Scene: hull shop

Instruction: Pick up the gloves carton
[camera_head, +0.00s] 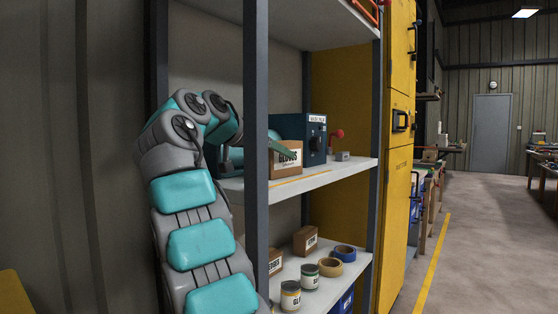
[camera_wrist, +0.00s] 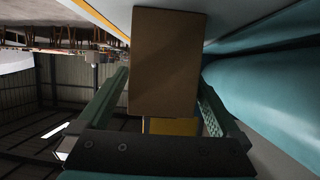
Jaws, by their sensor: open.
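The gloves carton (camera_head: 289,163) is a brown box with dark lettering on the middle shelf (camera_head: 325,176). In the head view a rack post and a green finger of my gripper (camera_head: 281,149) cover parts of it. In the wrist view the carton's plain brown face (camera_wrist: 165,60) lies between the two green fingers of my gripper (camera_wrist: 163,82). The jaws are open, one finger on each side. The right finger looks very near the carton, but I cannot tell whether it touches.
A dark blue box (camera_head: 300,130) stands right behind the carton, with a red item (camera_head: 336,135) and a small grey box (camera_head: 342,156) to its right. A dark rack post (camera_head: 256,200) stands in front. The lower shelf (camera_head: 330,288) holds cartons, tins and tape rolls.

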